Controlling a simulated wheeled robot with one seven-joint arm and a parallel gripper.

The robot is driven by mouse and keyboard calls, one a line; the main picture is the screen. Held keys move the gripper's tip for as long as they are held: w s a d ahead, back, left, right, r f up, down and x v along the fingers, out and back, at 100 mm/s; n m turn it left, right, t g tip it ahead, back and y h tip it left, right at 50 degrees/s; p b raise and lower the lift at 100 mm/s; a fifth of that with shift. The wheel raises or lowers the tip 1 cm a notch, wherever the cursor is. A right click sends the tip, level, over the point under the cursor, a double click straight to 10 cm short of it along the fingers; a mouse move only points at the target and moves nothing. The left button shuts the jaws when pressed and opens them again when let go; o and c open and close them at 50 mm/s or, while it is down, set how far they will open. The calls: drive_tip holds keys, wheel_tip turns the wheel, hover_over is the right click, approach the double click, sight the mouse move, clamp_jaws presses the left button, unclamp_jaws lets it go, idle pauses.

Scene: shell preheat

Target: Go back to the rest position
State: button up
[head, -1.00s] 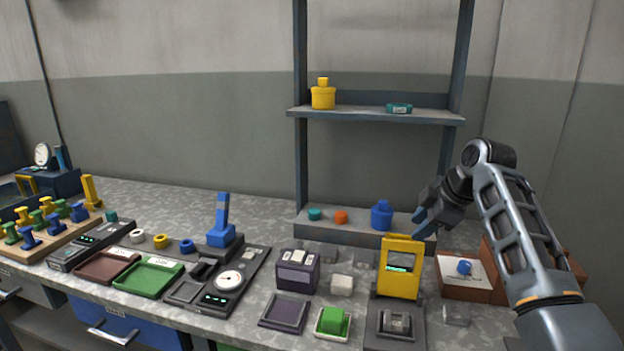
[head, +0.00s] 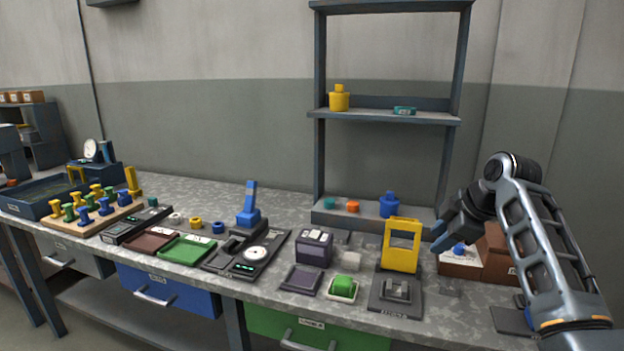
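My gripper (head: 447,236) hangs in the air at the right, in front of the right end of the workbench. Its dark fingers with blue tips point down and to the left. I cannot tell from this angle whether the fingers are apart. No object shows in the gripper. A yellow frame-like stand (head: 402,246) is just left of the fingertips, seemingly apart from them. A box with a white inner face and a blue knob (head: 459,249) is behind and below the gripper, partly hidden by the arm.
The workbench (head: 290,213) carries a green block in a white tray (head: 345,288), a dark box (head: 314,246), a green tray (head: 187,248), a brown tray (head: 151,240) and a peg board (head: 89,219). A shelf rack (head: 385,115) stands behind. The floor at the front left is clear.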

drive_tip(key=s+a+f+m+t, duration=0.1)
drive_tip(key=s+a+f+m, duration=0.15)
drive_tip(key=s+f, duration=0.55)
drive_tip(key=s+a+f+m+t, duration=0.1)
drive_tip(key=s+a+f+m, duration=0.15)
drive_tip(key=f, duration=0.85)
drive_tip(key=s+a+f+m+t+h, duration=0.1)
drive_tip(key=s+f+m, duration=0.15)
drive_tip(key=s, duration=0.55)
drive_tip(key=s+a+f+m+t, duration=0.1)
drive_tip(key=s+f, duration=0.3)
drive_tip(key=s, duration=0.4)
drive_tip(key=s+r+m+t+h, duration=0.1)
drive_tip(key=s+r+m, duration=0.1)
drive_tip(key=s, duration=0.8)
drive_tip(key=s+r+m+t+h, duration=0.1)
drive_tip(key=s+r+m+t, duration=0.1)
drive_tip(key=s, duration=0.8)
drive_tip(key=s+r+m+t, duration=0.2)
drive_tip(key=s+r, duration=1.2)
drive_tip(key=r, duration=0.1)
drive_tip(key=shift+s+d+r+m, duration=0.15)
drive_tip(key=shift+d+r+m, duration=0.15)
drive_tip(key=shift+m, duration=0.05)
